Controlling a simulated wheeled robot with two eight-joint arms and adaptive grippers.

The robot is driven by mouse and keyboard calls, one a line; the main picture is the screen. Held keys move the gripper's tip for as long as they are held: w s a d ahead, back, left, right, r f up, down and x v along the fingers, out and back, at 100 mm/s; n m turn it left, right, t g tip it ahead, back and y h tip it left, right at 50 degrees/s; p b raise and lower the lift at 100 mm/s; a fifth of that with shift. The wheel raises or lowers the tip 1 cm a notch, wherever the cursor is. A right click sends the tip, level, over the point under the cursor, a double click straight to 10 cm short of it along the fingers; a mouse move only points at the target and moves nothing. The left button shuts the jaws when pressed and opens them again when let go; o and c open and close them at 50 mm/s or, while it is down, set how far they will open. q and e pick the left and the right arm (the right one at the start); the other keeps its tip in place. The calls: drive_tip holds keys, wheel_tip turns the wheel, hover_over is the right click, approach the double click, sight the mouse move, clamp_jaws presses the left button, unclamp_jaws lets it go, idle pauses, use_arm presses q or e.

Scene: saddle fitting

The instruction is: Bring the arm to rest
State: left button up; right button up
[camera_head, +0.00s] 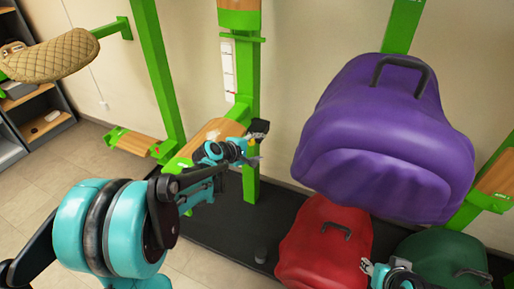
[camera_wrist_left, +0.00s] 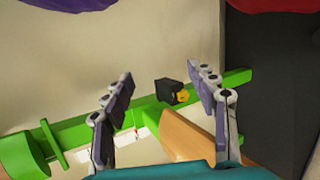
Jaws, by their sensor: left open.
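My left gripper (camera_head: 252,146) reaches out from the left toward the green post with a wooden arm. In the left wrist view its two fingers (camera_wrist_left: 160,76) stand wide apart with nothing held between them. A small black block with a yellow spot (camera_wrist_left: 173,92) shows beyond the fingers, by the green bar; it also shows in the head view (camera_head: 260,127), close by the gripper. Part of my right arm, with what looks like its gripper (camera_head: 370,268), shows at the bottom right in front of the red bag; its jaw state is unclear.
A tan quilted pad (camera_head: 50,57) rests on a green bracket at the left. A purple bag (camera_head: 385,140) hangs at the right, above a red bag (camera_head: 322,250) and a green bag (camera_head: 445,258). Green uprights (camera_head: 157,70) stand near the arm. Open floor (camera_head: 60,190) lies at left.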

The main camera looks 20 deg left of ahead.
use_arm(q)
drive_tip(key=s+d+f+m+g+y, duration=0.1)
drive_tip(key=s+d+m+g+y, duration=0.1)
drive_tip(key=s+m, duration=0.6)
drive_tip(key=s+d+f+m+g+y, duration=0.1)
drive_tip(key=s+m, duration=0.7)
drive_tip(key=s, duration=1.3)
drive_tip(key=shift+s+d+m+g+y, duration=0.3)
drive_tip(key=shift+d+g+y, duration=0.3)
drive_tip(key=shift+d, duration=0.55)
